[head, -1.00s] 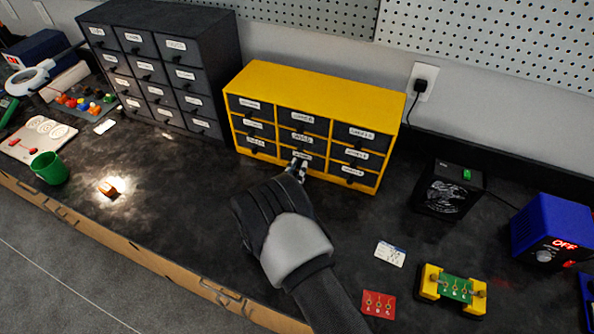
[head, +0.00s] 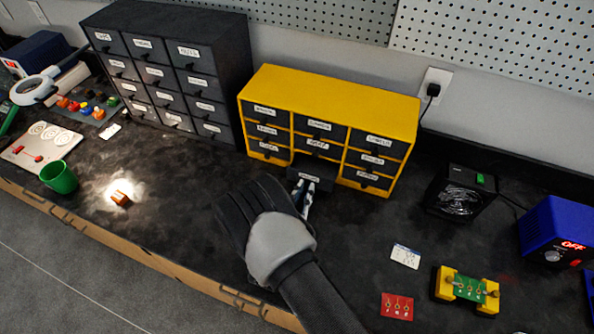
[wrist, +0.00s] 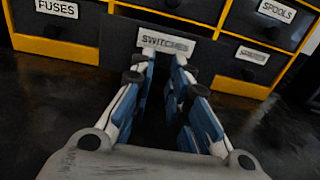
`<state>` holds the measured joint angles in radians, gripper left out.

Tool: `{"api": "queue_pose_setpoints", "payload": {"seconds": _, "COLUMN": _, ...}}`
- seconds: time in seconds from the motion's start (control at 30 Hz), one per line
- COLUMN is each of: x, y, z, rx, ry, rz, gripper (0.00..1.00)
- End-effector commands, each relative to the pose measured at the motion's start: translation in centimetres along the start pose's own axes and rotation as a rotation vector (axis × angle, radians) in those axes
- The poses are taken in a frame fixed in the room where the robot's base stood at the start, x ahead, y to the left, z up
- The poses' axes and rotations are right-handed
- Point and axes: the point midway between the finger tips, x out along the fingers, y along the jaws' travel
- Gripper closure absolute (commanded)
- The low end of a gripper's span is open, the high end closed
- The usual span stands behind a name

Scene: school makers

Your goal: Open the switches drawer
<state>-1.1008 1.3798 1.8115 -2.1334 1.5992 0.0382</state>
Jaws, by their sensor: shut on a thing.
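The yellow drawer cabinet (head: 330,88) stands against the wall with its rows of dark labelled drawers facing me. The switches drawer (head: 309,176), bottom middle, is pulled part way out of the cabinet. Its label reads SWITCHES in the wrist view (wrist: 165,42). My gripper (head: 307,188) is at the front of this drawer, shut on its handle. In the wrist view my fingers (wrist: 165,68) reach up to just below the label, and the handle is hidden between them. The inside of the drawer cannot be seen.
A dark drawer cabinet (head: 172,62) stands to the left. A black fan box (head: 459,192), a blue power supply (head: 556,230), a yellow clamp with a green board (head: 468,290) and a red card (head: 397,306) are to the right. The bench before the drawer is clear.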

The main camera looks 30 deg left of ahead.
Motion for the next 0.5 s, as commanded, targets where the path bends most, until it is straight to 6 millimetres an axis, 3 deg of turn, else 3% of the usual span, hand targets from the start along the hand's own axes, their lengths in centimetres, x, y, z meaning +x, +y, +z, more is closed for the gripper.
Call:
{"api": "queue_pose_setpoints", "payload": {"seconds": 0.03, "x": -1.4, "y": 0.8, "z": -0.3, "rx": -0.001, "ry": 0.008, "rz": 0.024, "gripper": 1.00}}
{"api": "queue_pose_setpoints", "payload": {"seconds": 0.2, "x": -4.0, "y": 0.7, "z": -0.3, "rx": 0.002, "ry": 0.005, "rz": 0.021, "gripper": 1.00}}
{"api": "queue_pose_setpoints", "payload": {"seconds": 0.5, "x": -4.5, "y": 0.6, "z": -0.2, "rx": 0.004, "ry": 0.003, "rz": 0.018, "gripper": 1.00}}
